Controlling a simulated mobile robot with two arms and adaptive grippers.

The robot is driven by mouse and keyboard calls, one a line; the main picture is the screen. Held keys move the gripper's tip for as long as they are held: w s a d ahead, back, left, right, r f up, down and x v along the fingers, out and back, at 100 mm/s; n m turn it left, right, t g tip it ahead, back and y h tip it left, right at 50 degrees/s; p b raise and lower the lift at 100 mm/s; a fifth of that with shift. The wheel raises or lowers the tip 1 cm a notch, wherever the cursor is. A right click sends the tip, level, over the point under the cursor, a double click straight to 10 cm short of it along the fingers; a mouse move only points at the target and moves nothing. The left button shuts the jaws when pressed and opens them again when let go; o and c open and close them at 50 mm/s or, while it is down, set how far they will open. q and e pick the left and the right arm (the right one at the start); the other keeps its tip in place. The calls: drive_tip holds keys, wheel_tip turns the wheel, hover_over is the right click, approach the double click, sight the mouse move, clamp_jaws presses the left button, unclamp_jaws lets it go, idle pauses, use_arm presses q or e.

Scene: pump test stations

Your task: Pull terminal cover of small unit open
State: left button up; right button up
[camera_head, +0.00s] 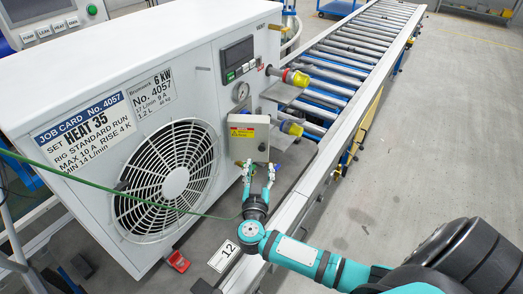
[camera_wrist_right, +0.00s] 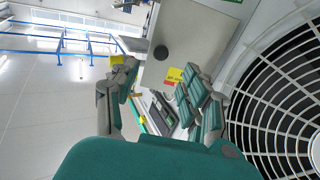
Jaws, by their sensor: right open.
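The small unit (camera_head: 95,90) is a white box with a round fan grille (camera_head: 170,180) and a job card reading HEAT 35. Its terminal cover (camera_head: 247,145) is a grey box with a yellow label on the right part of the front, and it looks closed. My right gripper (camera_head: 257,174) is open just below the cover, its fingers pointing up at the cover's lower edge. In the right wrist view the grey cover (camera_wrist_right: 205,35) lies beyond the open fingers (camera_wrist_right: 160,85). I cannot tell whether a finger touches it. My left gripper is not in view.
A thin green line (camera_head: 100,188) crosses before the grille. A red foot (camera_head: 178,261) and a "12" plate (camera_head: 223,255) are below. A roller conveyor (camera_head: 350,55) runs behind.

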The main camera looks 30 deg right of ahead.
sight(262, 149)
drive_tip(key=x, duration=0.7)
drive_tip(key=shift+w+d, duration=0.25)
drive_tip(key=shift+w, duration=0.1)
drive_tip(key=shift+c, duration=0.2)
clamp_jaws()
